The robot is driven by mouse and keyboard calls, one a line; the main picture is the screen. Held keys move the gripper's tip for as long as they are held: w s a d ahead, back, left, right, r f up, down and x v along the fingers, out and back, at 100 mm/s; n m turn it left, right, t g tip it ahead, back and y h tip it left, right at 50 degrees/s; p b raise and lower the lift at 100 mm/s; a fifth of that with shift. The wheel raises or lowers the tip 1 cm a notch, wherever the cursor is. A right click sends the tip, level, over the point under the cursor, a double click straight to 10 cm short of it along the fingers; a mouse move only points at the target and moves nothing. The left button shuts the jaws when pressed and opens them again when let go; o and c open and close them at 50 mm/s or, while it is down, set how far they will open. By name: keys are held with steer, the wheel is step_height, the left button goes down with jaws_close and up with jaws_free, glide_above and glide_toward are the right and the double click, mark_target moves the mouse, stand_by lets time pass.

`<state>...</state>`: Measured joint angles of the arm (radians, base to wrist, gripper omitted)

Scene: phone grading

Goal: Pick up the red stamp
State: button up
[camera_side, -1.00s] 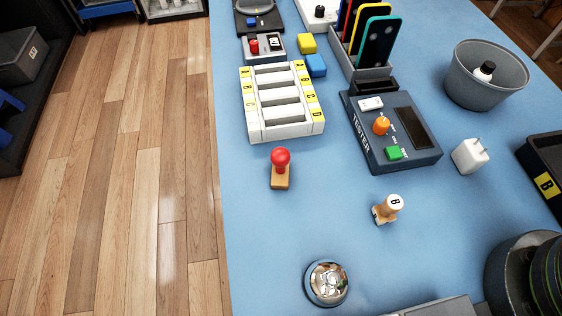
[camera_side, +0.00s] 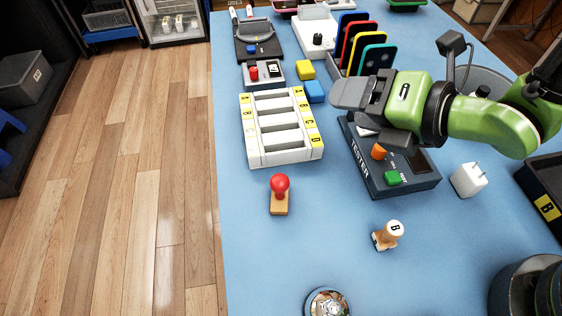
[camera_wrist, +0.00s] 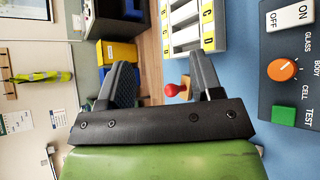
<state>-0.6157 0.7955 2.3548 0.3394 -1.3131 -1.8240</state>
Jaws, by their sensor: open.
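The red stamp (camera_side: 279,189) stands upright on the blue table, with a round red knob on a wooden base. It is in front of the white lettered rack (camera_side: 283,152). The stamp also shows in the wrist view (camera_wrist: 178,88), beyond the fingers and just left of the right finger's tip. My gripper (camera_side: 345,94) is in the air above the tester, to the right of and behind the stamp in the side view. In the wrist view the gripper (camera_wrist: 160,78) has its two fingers wide apart with nothing between them.
The tester (camera_side: 405,190) with orange knob and green button lies right of the rack. A wooden stamp marked B (camera_side: 388,236) stands front right of the red stamp. A silver bell (camera_side: 327,303) is at the front. The table left of the bell is clear.

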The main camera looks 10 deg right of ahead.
mark_target(280, 190)
steer(key=s+a+f+n+y, duration=0.1)
steer(key=s+f+n, duration=0.1)
steer(key=n, duration=0.1)
steer(key=s+a+f+n+g+y, duration=0.1)
steer(key=s+a+f+n, duration=0.1)
steer(key=s+f+n, duration=0.1)
steer(key=s+a+f+n+g+y, duration=0.1)
steer(key=s+a+f+n, duration=0.1)
steer(key=n, duration=0.3)
steer(key=shift+s+f+y, duration=0.15)
steer(key=shift+f+y, duration=0.1)
steer(key=shift+y, duration=0.05)
steer(key=shift+x, duration=4.85)
steer(key=shift+s, duration=0.15)
steer(key=c, duration=1)
